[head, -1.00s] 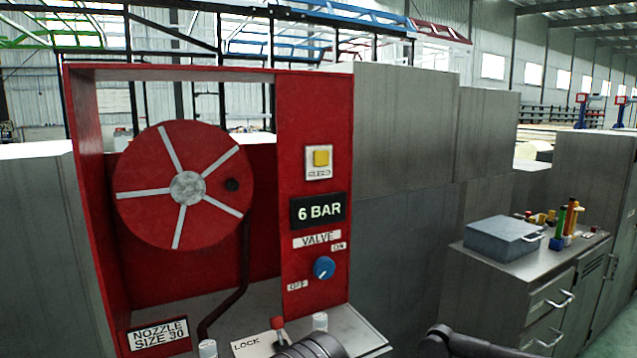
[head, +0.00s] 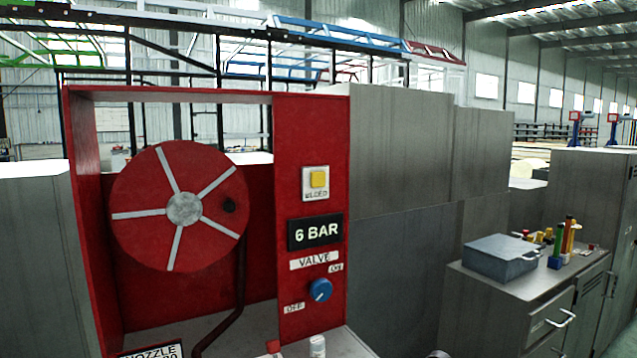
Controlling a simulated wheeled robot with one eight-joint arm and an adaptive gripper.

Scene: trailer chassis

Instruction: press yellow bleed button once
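The yellow bleed button (head: 318,179) sits on a white plate labelled BLEED (head: 316,194), high on the red panel (head: 285,130) right of the hose reel. Nothing touches or covers it. Under that is the blue valve knob (head: 320,290) between OFF and ON labels. My gripper is not in this view; only a small dark piece shows at the bottom edge, and I cannot tell what it is.
The red hose reel (head: 140,240) with white spokes fills the left of the red cabinet. Grey cabinets (head: 400,150) stand to the right. A counter holds a blue-grey box (head: 500,258) and several coloured tools (head: 562,240).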

